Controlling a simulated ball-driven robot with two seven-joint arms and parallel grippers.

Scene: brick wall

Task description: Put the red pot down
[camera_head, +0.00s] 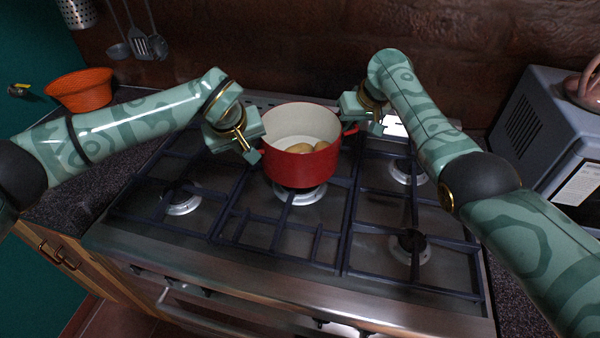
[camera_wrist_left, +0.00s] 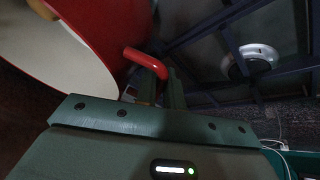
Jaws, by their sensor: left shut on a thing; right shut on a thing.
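The red pot (camera_head: 300,165) is over the middle of the stove (camera_head: 240,220), above a rear centre burner. It is upright, with a pale inside and some brown, potato-like things (camera_head: 312,147) in it. I cannot tell whether its base touches the grate. My left gripper (camera_head: 253,147) is shut on the pot at its left side. In the left wrist view the red pot (camera_wrist_left: 110,30) fills the upper left, and its red handle (camera_wrist_left: 146,62) is at the gripper's fingers (camera_wrist_left: 160,88). My right gripper (camera_head: 358,121) is shut on the handle at the pot's right side.
Free burners lie at the left (camera_head: 182,198), right rear (camera_head: 406,171) and right front (camera_head: 408,245). An orange bowl (camera_head: 80,90) stands on the left counter. A grey microwave (camera_head: 545,130) stands at the right. Utensils (camera_head: 140,42) hang on the brick wall behind.

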